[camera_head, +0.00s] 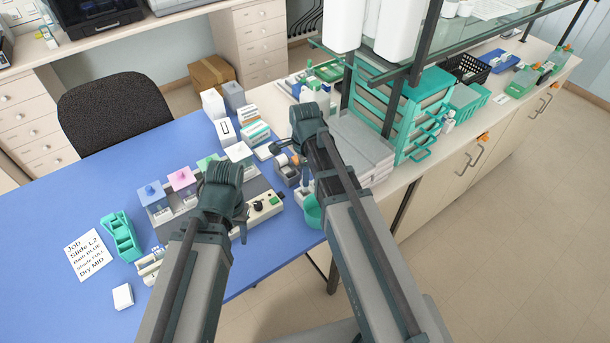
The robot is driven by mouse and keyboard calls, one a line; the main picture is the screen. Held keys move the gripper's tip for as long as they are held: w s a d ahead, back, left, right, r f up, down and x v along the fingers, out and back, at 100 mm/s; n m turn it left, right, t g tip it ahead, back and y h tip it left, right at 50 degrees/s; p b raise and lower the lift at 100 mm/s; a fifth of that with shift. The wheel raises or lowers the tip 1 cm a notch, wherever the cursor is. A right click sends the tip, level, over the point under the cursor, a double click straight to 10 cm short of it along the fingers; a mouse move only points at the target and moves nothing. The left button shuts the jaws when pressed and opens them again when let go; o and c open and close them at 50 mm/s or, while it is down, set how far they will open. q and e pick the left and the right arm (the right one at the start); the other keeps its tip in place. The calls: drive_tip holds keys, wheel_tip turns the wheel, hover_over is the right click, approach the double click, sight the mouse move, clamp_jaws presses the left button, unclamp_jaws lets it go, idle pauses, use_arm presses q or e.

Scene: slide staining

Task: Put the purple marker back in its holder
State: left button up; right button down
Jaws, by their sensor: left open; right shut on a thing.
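I cannot make out the purple marker in the head view. My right gripper (283,147) is above the right end of the blue table, beside a small grey holder (290,175) with small items in it. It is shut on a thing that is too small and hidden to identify. I cannot tell whether that grey holder is the marker's own. My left gripper (240,225) is open, low over the front of the staining station, near a cream control box (263,207). The arm hides part of what lies behind it.
Staining jars with blue (150,191), pink (181,177) and green lids stand left of centre. A teal rack (121,236) and a written note (90,255) lie at the left. White boxes (213,104) stand behind. Teal drawers (415,110) and a glass shelf are on the right bench.

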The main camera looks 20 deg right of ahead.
use_arm(q)
drive_tip(key=shift+f+b, duration=1.4)
drive_tip(key=shift+f, duration=0.3)
use_arm(e)
drive_tip(key=shift+f, duration=1.7)
use_arm(q)
drive_tip(key=shift+f+b, duration=0.4)
use_arm(e)
drive_tip(key=shift+f, duration=0.35)
drive_tip(key=c, duration=0.7)
unclamp_jaws()
use_arm(q)
drive_tip(key=shift+r, duration=0.1)
use_arm(e)
wheel_tip(320, 180, up, 14)
drive_tip(key=p, duration=1.4)
use_arm(q)
wheel_tip(320, 180, up, 14)
use_arm(e)
drive_tip(key=shift+f, duration=0.1)
use_arm(q)
drive_tip(key=shift+f, duration=0.25)
